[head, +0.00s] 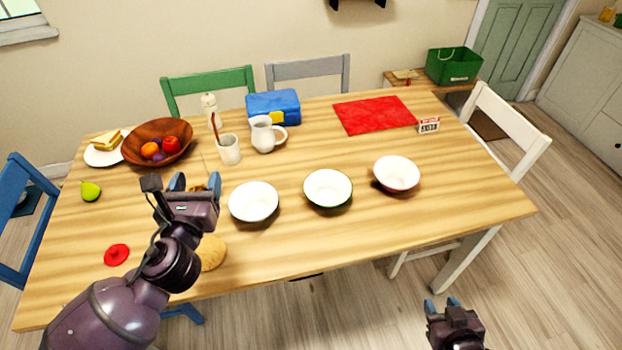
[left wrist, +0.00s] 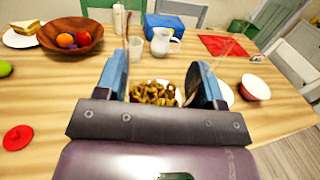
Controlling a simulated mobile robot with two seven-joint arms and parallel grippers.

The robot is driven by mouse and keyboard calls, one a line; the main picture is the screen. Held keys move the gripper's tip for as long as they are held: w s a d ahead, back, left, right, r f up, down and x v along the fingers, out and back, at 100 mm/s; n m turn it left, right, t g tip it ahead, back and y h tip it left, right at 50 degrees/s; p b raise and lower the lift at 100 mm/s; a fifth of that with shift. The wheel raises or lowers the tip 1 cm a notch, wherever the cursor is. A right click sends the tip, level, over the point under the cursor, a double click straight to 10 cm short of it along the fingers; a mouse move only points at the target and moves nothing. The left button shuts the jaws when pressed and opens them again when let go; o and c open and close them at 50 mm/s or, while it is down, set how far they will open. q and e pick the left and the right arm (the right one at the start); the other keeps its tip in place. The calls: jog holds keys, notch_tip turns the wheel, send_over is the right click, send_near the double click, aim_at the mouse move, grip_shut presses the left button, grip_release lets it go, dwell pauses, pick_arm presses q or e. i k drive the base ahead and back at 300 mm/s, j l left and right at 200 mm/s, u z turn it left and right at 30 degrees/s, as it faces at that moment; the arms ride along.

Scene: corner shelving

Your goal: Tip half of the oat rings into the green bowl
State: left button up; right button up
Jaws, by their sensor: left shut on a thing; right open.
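My left gripper (head: 199,182) is shut on a container of brown oat rings (left wrist: 155,92), above the table left of the bowls. The fingers hide most of the container; the rings show between them in the left wrist view. The green bowl (head: 328,188), white inside with a green outside, stands in the middle of a row of three and looks empty. A white bowl (head: 253,202) stands to its left and a red-sided bowl (head: 397,173) to its right; both look empty. My right gripper (head: 443,304) is open and empty, off the table's front edge.
A white cup (head: 229,149), a white jug (head: 262,134) and a blue box (head: 273,106) stand behind the bowls. A wooden fruit bowl (head: 157,143) is back left. A red lid (head: 116,255) and a tan round thing (head: 212,252) lie in front. The right front tabletop is clear.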

aim_at(327, 189)
jog(key=i+j, duration=0.4)
jog(key=i+j+z, duration=0.25)
jog(key=z, duration=0.2)
jog(key=j+z, duration=0.1)
jog(key=z, duration=0.7)
